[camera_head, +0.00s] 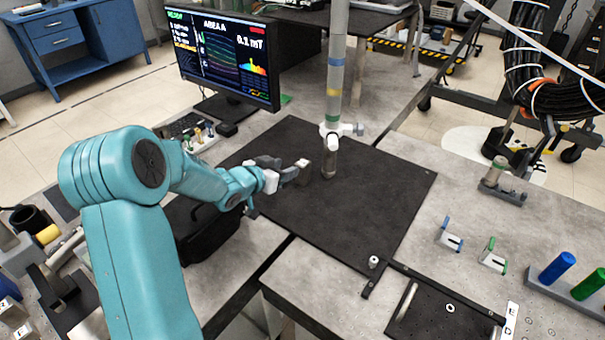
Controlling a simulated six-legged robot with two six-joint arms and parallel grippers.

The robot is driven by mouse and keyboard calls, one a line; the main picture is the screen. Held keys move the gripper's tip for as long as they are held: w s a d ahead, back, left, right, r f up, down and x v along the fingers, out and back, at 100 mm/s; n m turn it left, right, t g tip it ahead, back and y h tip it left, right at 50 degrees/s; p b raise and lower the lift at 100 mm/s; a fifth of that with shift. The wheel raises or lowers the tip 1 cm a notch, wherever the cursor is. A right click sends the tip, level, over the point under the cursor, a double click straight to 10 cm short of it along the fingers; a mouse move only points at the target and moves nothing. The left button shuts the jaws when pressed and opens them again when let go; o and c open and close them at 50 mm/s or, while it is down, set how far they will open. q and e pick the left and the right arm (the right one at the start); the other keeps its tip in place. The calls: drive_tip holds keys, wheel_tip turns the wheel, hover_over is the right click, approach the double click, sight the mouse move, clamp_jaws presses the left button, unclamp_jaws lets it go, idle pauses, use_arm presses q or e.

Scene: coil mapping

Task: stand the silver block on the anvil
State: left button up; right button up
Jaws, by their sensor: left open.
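My left gripper (297,172) reaches over the black mat (375,200) from the left, just left of the foot of a striped upright post (335,80). Its dark fingers are small here and look open; I see nothing clearly held between them. A small silver piece (374,262) stands near the mat's front corner, apart from the gripper; I cannot tell whether it is the silver block. I cannot pick out the anvil for sure. Dark metal pieces (58,292) lie at the lower left, partly behind my left arm. My right gripper is not in view.
A monitor (222,55) stands behind the mat. A black case (205,228) lies under my left arm. Small clips (450,238) and a rack with blue (557,268) and green cylinders are on the right. The mat's right half is mostly clear.

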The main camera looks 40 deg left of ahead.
sight(300, 164)
use_arm(q)
drive_tip(key=x, duration=0.6)
drive_tip(key=shift+w+f+p, duration=0.15)
drive_tip(key=shift+w+p, duration=0.1)
drive_tip(key=shift+p, duration=0.15)
drive_tip(key=x, duration=0.2)
drive_tip(key=p+x, duration=0.1)
drive_tip(key=x, duration=0.2)
drive_tip(key=shift+f, duration=0.35)
drive_tip(key=shift+r, duration=0.1)
clamp_jaws()
